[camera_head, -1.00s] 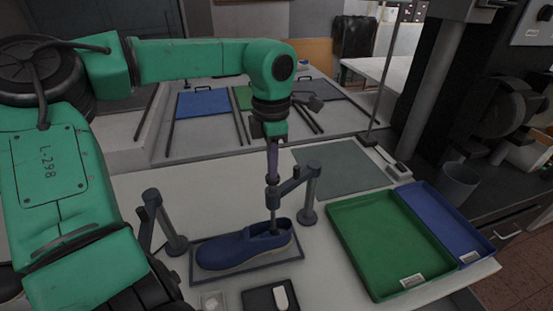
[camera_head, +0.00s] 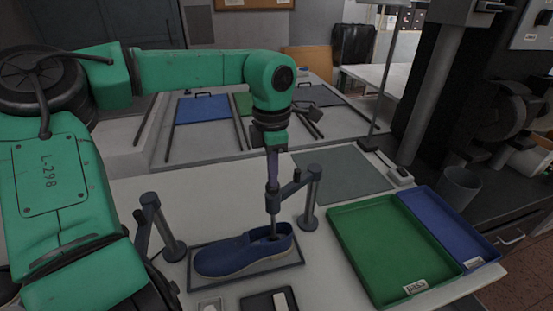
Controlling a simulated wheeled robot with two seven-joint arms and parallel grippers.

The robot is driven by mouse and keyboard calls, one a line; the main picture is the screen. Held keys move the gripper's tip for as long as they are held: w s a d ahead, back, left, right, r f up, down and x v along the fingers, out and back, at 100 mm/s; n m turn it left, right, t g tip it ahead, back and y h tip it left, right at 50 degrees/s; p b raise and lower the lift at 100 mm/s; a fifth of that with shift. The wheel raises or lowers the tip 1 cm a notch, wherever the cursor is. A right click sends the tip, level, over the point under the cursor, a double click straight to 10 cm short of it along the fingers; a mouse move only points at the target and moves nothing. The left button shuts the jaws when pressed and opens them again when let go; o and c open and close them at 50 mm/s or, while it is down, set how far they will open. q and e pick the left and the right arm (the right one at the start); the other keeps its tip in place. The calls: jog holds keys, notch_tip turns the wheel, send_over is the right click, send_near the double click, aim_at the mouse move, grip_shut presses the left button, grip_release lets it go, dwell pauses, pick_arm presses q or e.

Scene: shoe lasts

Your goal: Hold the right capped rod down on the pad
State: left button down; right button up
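A blue shoe (camera_head: 232,257) lies on a dark-edged plate (camera_head: 286,264), toe to the left. The right capped rod (camera_head: 273,222) stands upright in a side arm (camera_head: 291,189) from the right post (camera_head: 310,205). Its lower end goes into the shoe's opening. The pad under it cannot be made out. My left gripper (camera_head: 272,177) points straight down over the rod. Its fingers look together as one narrow piece, with the tips at the rod's top; any gap there is too small to see. My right gripper is out of view.
A left post (camera_head: 168,228) with its own arm stands at the shoe's toe end. A green tray (camera_head: 392,250) and a blue tray (camera_head: 447,226) lie to the right. A grey-green mat (camera_head: 343,173) lies behind the right post. Small dishes sit at the front edge.

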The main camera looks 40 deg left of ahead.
pick_arm(q)
jog(key=shift+s+f, duration=0.1)
jog(key=shift+f, duration=0.1)
dwell(0.6)
notch_tip(320, 180, up, 10)
jog(key=p, duration=0.7)
jog(key=shift+f, duration=0.15)
dwell(0.3)
